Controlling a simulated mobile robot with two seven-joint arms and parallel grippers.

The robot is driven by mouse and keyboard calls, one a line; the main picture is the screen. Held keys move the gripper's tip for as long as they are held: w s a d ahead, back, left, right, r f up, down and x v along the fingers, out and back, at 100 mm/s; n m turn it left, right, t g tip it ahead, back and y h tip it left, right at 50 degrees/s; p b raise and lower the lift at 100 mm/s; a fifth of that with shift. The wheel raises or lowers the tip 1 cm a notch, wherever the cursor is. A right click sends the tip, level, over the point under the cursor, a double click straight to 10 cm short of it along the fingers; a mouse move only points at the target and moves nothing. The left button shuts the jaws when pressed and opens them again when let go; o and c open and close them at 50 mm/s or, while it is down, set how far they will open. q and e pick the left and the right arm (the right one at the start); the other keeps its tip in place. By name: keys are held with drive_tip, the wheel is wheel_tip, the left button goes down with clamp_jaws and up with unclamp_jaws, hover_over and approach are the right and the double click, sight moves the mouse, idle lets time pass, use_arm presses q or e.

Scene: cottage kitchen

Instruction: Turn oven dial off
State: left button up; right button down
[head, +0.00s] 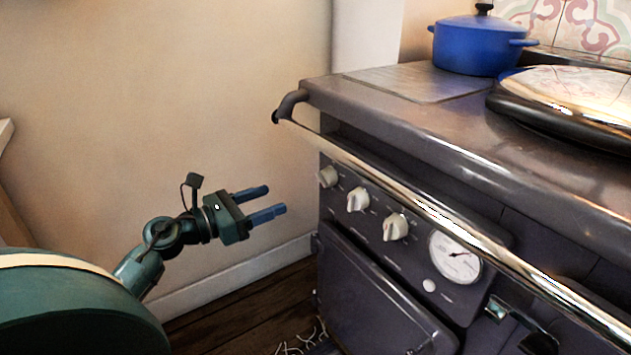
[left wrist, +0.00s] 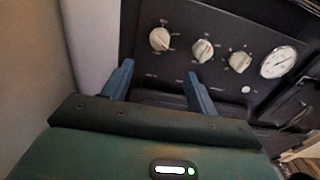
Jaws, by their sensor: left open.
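The oven (head: 360,270) is a dark range with three cream dials on its front panel. In the head view they are the left dial (head: 328,176), the middle dial (head: 357,199) and the right dial (head: 395,227). The left wrist view shows the same row: left dial (left wrist: 160,39), middle dial (left wrist: 202,50), right dial (left wrist: 240,62). My left gripper (head: 268,202) is open and empty, left of the panel and apart from the dials. In the left wrist view its two blue fingers (left wrist: 158,82) point toward the panel below the left and middle dials. My right gripper is not in view.
A steel rail (head: 400,200) runs along the oven's front above the dials. A round gauge (head: 455,257) sits right of them. A blue pot (head: 475,47) and a domed lid (head: 570,95) are on top. Free space lies between the wall and the oven's left side.

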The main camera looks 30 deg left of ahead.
sight(326, 178)
use_arm(q)
drive_tip(key=x, duration=1.3)
drive_tip(key=shift+b, duration=0.3)
drive_tip(key=shift+r, duration=0.1)
drive_tip(key=c, duration=1)
